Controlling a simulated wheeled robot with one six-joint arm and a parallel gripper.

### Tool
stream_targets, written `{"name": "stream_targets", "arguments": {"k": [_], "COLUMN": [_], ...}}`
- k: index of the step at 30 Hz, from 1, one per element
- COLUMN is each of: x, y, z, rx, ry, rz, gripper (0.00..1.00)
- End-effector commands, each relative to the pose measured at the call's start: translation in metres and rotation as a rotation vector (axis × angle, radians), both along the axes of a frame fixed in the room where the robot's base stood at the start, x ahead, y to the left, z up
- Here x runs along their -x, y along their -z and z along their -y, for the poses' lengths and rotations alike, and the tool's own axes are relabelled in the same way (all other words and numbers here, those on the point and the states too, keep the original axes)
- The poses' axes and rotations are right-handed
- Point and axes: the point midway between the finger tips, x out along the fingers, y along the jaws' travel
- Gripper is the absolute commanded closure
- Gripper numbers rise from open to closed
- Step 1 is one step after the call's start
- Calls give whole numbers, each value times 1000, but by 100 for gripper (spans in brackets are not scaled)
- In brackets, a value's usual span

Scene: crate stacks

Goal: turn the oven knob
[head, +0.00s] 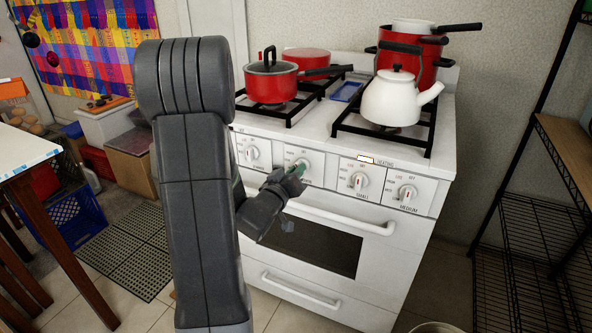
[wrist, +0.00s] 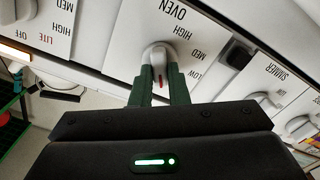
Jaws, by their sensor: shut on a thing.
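The white oven (head: 330,255) has a front panel with several knobs in a row. The oven knob (wrist: 156,56) is white with a red mark, on the panel labelled OVEN in the wrist view. My gripper (wrist: 160,80) has its green fingers on either side of this knob and is shut on it. In the head view my gripper (head: 298,170) is at the second knob from the left, and my arm and gripper partly hide it. The red mark on the knob points toward my gripper in the wrist view.
Other knobs (head: 359,181) sit close on the same panel. The oven door handle (head: 345,218) sticks out below. A red pot (head: 270,85) and a white kettle (head: 392,100) stand on the stove top. A wire shelf (head: 535,215) stands at right.

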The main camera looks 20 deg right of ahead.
Motion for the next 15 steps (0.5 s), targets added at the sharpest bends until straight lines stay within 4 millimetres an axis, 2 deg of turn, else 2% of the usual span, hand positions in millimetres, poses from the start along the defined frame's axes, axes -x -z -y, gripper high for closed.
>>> {"name": "stream_targets", "arguments": {"k": [15], "x": [-1], "y": [0], "z": [-1], "rx": [193], "ry": [-1], "rz": [-225], "gripper": [100]}}
